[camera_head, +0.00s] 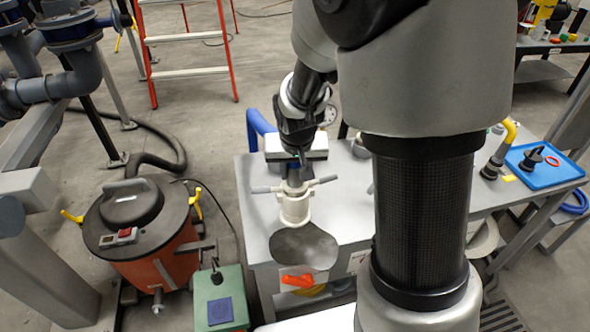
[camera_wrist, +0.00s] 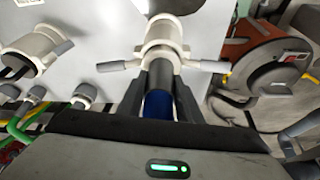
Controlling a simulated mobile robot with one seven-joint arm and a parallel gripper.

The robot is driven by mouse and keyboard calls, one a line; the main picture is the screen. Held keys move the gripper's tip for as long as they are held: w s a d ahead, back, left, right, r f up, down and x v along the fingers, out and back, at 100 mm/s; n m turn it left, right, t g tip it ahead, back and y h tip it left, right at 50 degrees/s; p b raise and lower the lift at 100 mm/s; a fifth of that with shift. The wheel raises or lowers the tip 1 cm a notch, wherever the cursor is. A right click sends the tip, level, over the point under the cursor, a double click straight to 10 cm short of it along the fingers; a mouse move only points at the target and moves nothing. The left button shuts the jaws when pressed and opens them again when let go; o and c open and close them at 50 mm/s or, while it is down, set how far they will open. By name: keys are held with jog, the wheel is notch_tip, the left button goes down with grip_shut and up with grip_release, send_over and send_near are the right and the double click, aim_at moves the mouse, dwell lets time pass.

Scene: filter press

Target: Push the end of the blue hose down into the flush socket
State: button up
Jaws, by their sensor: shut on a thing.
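The blue hose (camera_wrist: 158,104) is between the two dark fingers of my gripper (camera_wrist: 160,88) in the wrist view. My gripper is shut on it. A cream socket (camera_head: 295,207) with two grey side levers stands on the grey bench, directly below my gripper (camera_head: 297,168) in the head view. It also shows just beyond the fingertips in the wrist view (camera_wrist: 163,38), with its levers out to both sides. The hose's end is hidden by the fingers and the socket's collar, so I cannot tell how deep it sits. A bent blue length (camera_head: 258,130) shows behind the bench.
A second cream fitting (camera_wrist: 35,52) with a grey lever lies left in the wrist view. An orange vacuum drum (camera_head: 150,245) stands left of the grey bench (camera_head: 262,215). A blue tray (camera_head: 545,172) lies at the right. A red-railed ladder (camera_head: 185,72) stands behind.

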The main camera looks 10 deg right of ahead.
jog(key=o, duration=1.4)
jog(key=shift+c, duration=0.2)
jog(key=shift+f, duration=0.1)
jog(key=p+v, duration=0.4)
jog(key=v, duration=1.3)
jog(key=s+d+r+n+t, duration=0.1)
jog(key=s+r, duration=0.2)
jog(key=s, duration=0.5)
jog(key=s+r+n, duration=0.1)
jog(key=s+r, duration=0.2)
jog(key=s, duration=0.4)
notch_tip(320, 180, up, 14)
jog(key=p, duration=1.4)
jog(key=shift+y, duration=0.4)
jog(key=shift+r, duration=0.15)
